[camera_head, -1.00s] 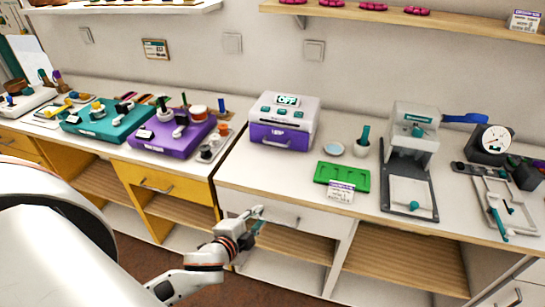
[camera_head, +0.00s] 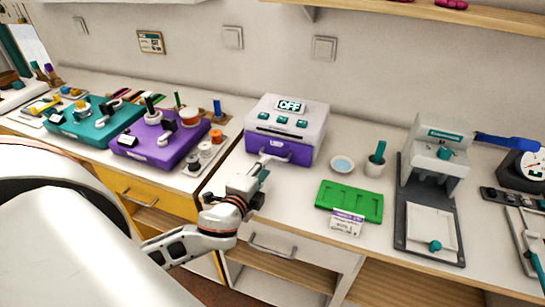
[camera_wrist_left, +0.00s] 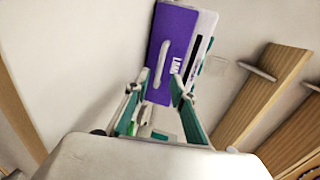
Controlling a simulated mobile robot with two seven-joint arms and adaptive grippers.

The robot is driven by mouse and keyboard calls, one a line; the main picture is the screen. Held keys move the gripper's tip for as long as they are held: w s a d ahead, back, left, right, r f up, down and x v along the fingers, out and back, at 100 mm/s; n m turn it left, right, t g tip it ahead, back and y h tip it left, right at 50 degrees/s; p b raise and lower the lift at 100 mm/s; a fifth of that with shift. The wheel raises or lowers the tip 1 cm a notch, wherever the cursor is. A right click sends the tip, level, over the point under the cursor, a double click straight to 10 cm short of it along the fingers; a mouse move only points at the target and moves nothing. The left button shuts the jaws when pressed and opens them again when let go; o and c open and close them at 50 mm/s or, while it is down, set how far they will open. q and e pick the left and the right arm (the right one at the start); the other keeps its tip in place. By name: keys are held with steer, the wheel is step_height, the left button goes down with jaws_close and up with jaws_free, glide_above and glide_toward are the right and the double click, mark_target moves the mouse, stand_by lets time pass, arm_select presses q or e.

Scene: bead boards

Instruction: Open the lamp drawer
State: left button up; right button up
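The lamp box (camera_head: 287,121) is white on top, with an OFF display and teal buttons, and stands on the white bench. Its purple lamp drawer (camera_head: 297,154) is closed at the front. In the left wrist view the purple drawer front (camera_wrist_left: 178,52) shows a pale bar handle (camera_wrist_left: 162,64). My left gripper (camera_head: 264,166) is in front of the drawer, with its fingers pointing at it. In the left wrist view its fingers (camera_wrist_left: 158,84) are apart with nothing gripped, near one end of the handle. Contact cannot be told. My right gripper is not in view.
A green tray (camera_head: 349,201), a small dish (camera_head: 342,165) and a cup (camera_head: 375,167) stand right of the lamp box. A purple board (camera_head: 165,141) is to the left. A grey press (camera_head: 433,180) stands farther right. The bench front has a handled drawer (camera_head: 290,249) below.

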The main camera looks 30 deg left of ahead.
arm_select(q)
steer(key=x, duration=0.6)
jaws_close()
